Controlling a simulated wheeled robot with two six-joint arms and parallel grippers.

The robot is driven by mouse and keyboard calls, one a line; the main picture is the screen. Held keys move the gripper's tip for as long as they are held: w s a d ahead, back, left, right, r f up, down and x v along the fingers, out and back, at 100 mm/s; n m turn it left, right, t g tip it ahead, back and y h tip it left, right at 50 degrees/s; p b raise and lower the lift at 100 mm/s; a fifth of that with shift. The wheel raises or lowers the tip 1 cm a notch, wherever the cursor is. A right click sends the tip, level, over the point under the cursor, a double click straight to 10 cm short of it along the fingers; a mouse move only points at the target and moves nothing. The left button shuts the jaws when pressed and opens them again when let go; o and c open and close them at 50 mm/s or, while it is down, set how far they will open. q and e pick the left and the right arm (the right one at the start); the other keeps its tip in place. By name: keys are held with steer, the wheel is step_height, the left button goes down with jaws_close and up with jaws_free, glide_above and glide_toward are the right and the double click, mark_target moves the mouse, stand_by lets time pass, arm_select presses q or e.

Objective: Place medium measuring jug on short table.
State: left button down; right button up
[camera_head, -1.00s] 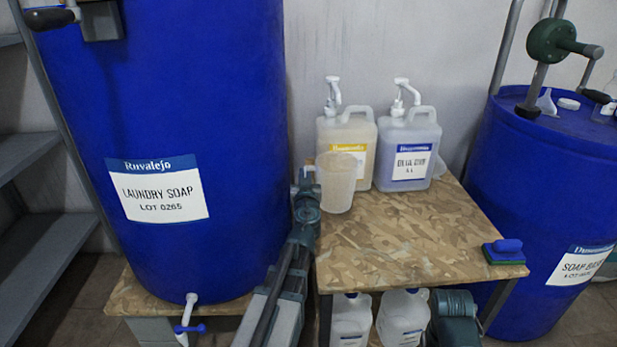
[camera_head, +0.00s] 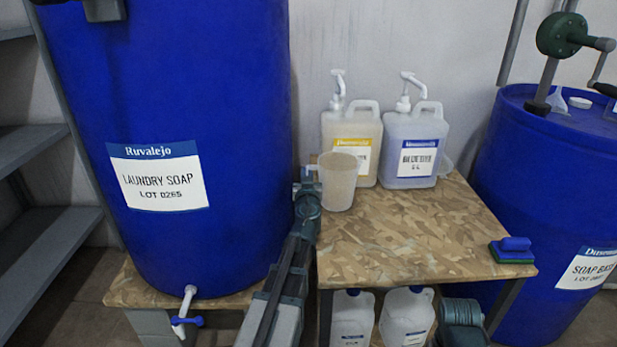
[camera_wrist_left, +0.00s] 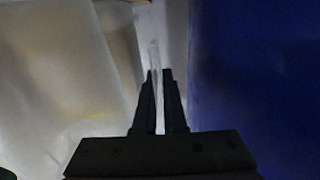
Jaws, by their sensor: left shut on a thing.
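The translucent pale measuring jug (camera_head: 338,183) is upright at the back left of the wood-board table (camera_head: 410,240), in front of the yellow-label pump bottle. My left gripper (camera_head: 309,178) is at the jug's left side, shut on its handle. In the left wrist view, the fingers of my left gripper (camera_wrist_left: 160,100) close on a thin translucent strip, which looks like the handle. I cannot tell whether the jug's base touches the board. My right gripper is not in view.
A yellow-label pump bottle (camera_head: 352,135) and a blue-label pump bottle (camera_head: 415,145) stand behind the jug. A large blue laundry soap drum (camera_head: 170,90) is close on the left. The board's middle is clear.

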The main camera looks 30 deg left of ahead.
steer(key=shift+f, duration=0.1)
arm_select(q)
steer(key=shift+f, duration=0.2)
steer(key=c, duration=1)
jaws_free()
steer(key=shift+w+d, duration=0.1)
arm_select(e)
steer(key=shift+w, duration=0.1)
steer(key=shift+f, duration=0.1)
arm_select(q)
steer(key=shift+d, duration=0.1)
